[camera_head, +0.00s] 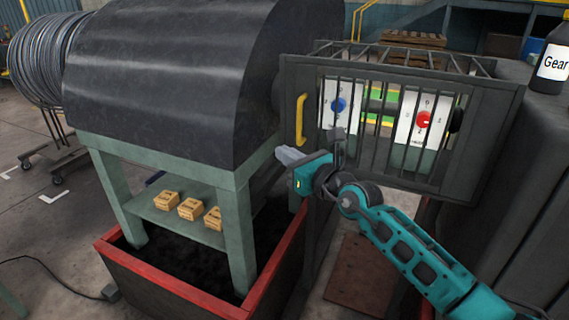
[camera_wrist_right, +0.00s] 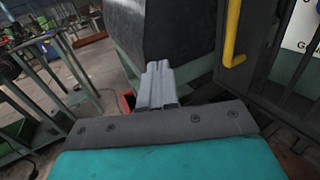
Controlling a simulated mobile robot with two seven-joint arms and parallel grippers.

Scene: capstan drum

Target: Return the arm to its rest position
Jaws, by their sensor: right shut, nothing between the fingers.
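My right arm reaches in from the lower right in the head view. Its gripper (camera_head: 287,155) is shut and empty, just below and left of the yellow handle (camera_head: 301,119) on the barred cage (camera_head: 400,70). In the right wrist view the grey fingers (camera_wrist_right: 158,82) lie together with nothing between them. The yellow handle also shows there (camera_wrist_right: 233,35), to the right of the fingers and apart from them. The large dark drum (camera_head: 160,75) stands left of the gripper on a green frame (camera_head: 239,225). My left gripper is not in view.
A red-rimmed bin (camera_head: 160,281) surrounds the frame's feet. Several small boxes (camera_head: 190,208) lie on the frame's shelf. Behind the bars are a blue knob (camera_head: 338,104) and a red knob (camera_head: 424,119). A dark bottle (camera_head: 554,62) stands at right. Wire coils (camera_head: 45,60) stand at far left.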

